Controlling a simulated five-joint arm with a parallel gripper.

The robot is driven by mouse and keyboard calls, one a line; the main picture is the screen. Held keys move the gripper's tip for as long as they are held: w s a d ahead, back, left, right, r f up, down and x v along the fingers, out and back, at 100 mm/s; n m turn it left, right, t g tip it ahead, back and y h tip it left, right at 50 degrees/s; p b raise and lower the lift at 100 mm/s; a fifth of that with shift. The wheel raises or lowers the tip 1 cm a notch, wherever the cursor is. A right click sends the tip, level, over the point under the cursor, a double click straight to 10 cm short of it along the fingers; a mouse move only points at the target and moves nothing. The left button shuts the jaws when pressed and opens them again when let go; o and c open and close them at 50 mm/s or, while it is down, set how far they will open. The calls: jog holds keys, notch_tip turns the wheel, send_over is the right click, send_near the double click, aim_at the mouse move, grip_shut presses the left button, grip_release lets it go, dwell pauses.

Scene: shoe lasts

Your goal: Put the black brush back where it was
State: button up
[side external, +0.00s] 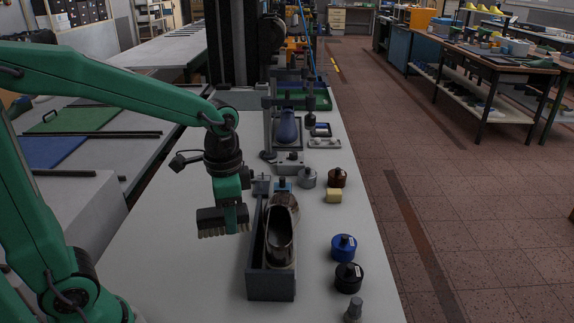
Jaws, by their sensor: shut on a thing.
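My gripper (234,214) is shut on the black brush (210,220), a dark block with paler bristles pointing down. It holds the brush above the white table (185,275), left of a long grey tray (271,286). The brush looks apart from the tray. I cannot tell from this single view exactly how high it hangs. A shiny dark metal shoe-like piece (279,240) stands in the tray. The far finger is partly hidden by the near one.
Right of the tray are a blue-lidded jar (344,247), a black jar (348,278), a small grey piece (353,309) and a yellow block (333,196). Behind stand grey and brown jars and a blue last (287,128) on a stand. The table left of the tray is clear.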

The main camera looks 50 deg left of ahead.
notch_tip(320, 180, up, 5)
jog(key=shift+r, duration=0.15)
jog(key=w+d+m, duration=0.7)
jog(key=w+m, duration=0.3)
jog(key=w, duration=0.2)
jog(key=w+d+m, duration=0.6)
jog(key=w+m, duration=0.5)
jog(key=w, duration=0.2)
send_over(338, 227)
notch_tip(338, 227, down, 18)
jog(key=shift+w+a+f, duration=0.1)
jog(key=shift+f, duration=0.05)
dwell(0.3)
jog(key=shift+f, duration=2)
jog(key=shift+f, duration=0.1)
